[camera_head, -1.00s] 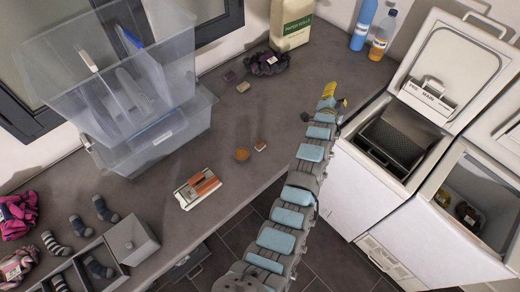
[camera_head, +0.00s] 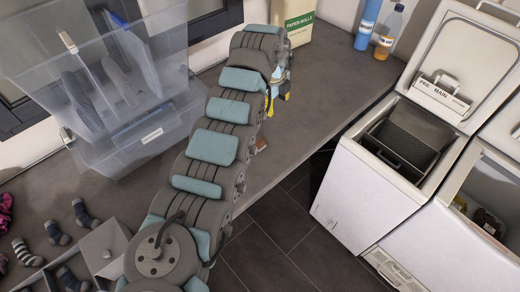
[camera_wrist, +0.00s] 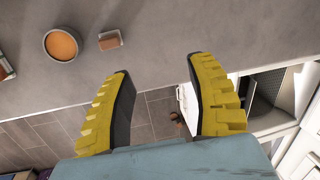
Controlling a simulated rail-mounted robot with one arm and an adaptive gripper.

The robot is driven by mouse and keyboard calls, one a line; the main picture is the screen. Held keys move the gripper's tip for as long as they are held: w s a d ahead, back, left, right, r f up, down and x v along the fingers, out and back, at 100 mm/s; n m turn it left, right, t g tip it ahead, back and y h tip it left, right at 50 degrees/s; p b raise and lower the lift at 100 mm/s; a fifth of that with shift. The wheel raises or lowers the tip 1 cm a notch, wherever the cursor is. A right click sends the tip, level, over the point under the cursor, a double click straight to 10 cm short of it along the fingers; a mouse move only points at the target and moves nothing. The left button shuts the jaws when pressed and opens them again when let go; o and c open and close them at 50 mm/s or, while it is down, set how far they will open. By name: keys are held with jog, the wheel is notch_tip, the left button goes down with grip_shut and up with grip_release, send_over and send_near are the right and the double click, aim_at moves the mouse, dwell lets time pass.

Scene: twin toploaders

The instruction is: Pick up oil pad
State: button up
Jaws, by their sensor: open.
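My gripper (camera_wrist: 159,68) is open and empty, with its yellow-and-black fingers spread above the counter's front edge and the floor. In the head view it shows only partly (camera_head: 276,98), past the end of my arm. In the wrist view a round dish with an orange top (camera_wrist: 61,45) and a small brown block with a pale edge (camera_wrist: 110,40) lie on the counter, beyond and left of the fingers. I cannot tell which of these, if either, is the oil pad. A corner of the block (camera_head: 262,146) shows beside my arm in the head view; the dish is hidden there.
Stacked clear bins (camera_head: 150,120) stand at the counter's back left. Socks (camera_head: 84,212) and a grey divided box (camera_head: 104,246) are at lower left. A paper rolls bag (camera_head: 300,22) and bottles (camera_head: 388,32) stand at the back. Open toploaders (camera_head: 375,190) are right.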

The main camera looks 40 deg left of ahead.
jog(key=m+g, duration=0.1)
jog(key=g, duration=0.1)
send_over(260, 141)
notch_tip(260, 141, down, 10)
jog(key=shift+s+d+f+b, duration=0.1)
jog(key=shift+f+b, duration=0.15)
jog(key=shift+b, duration=0.35)
jog(key=shift+f+b, duration=0.45)
jog(key=shift+f, duration=2.5)
jog(key=c, duration=0.8)
